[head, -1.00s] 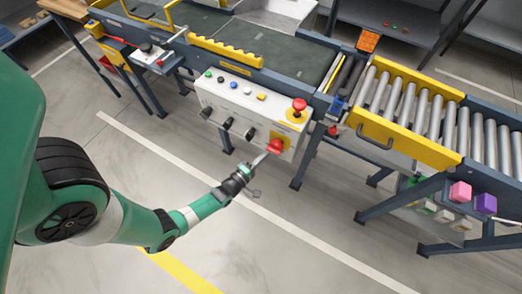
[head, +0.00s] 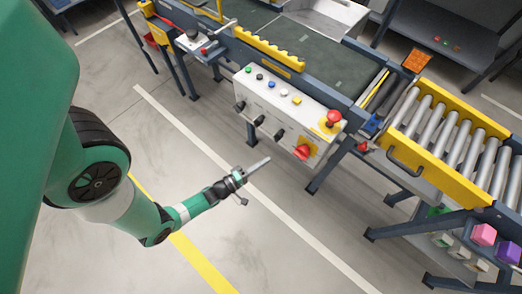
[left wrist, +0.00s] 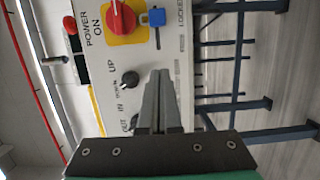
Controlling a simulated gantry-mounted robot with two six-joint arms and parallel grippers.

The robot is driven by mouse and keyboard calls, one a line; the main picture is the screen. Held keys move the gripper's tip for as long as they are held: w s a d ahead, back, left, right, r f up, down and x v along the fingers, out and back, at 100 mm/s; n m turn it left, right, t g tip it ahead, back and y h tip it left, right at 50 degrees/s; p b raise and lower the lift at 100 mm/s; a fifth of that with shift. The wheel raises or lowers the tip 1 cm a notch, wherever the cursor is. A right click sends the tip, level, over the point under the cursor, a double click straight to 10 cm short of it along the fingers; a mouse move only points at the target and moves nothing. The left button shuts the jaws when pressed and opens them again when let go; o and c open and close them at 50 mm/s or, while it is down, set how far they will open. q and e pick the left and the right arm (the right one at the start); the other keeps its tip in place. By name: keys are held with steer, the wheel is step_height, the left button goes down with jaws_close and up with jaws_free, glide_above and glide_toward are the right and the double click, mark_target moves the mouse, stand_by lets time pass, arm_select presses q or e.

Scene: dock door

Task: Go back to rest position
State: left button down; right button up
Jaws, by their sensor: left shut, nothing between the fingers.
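My left gripper (head: 259,163) is shut and empty. In the head view it hangs over the floor in front of the white control panel (head: 268,109), clear of it. In the left wrist view its closed fingers (left wrist: 157,99) point at the panel face, which carries black knobs and a red rotary switch (left wrist: 119,17) on a yellow plate. In the head view this red switch (head: 302,152) is on the panel's front, below a red mushroom button (head: 334,118). My right gripper is not in view.
A dark belt conveyor (head: 300,49) runs behind the panel. A roller conveyor (head: 459,135) with a yellow side rail stands at the right. Pink (head: 483,234) and purple (head: 507,250) blocks sit at the lower right. The floor (head: 225,145) around my left gripper is clear.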

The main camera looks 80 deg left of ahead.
arm_select(q)
steer(key=shift+s+d, duration=0.2)
steer(key=shift+s, duration=0.15)
steer(key=shift+a, duration=0.1)
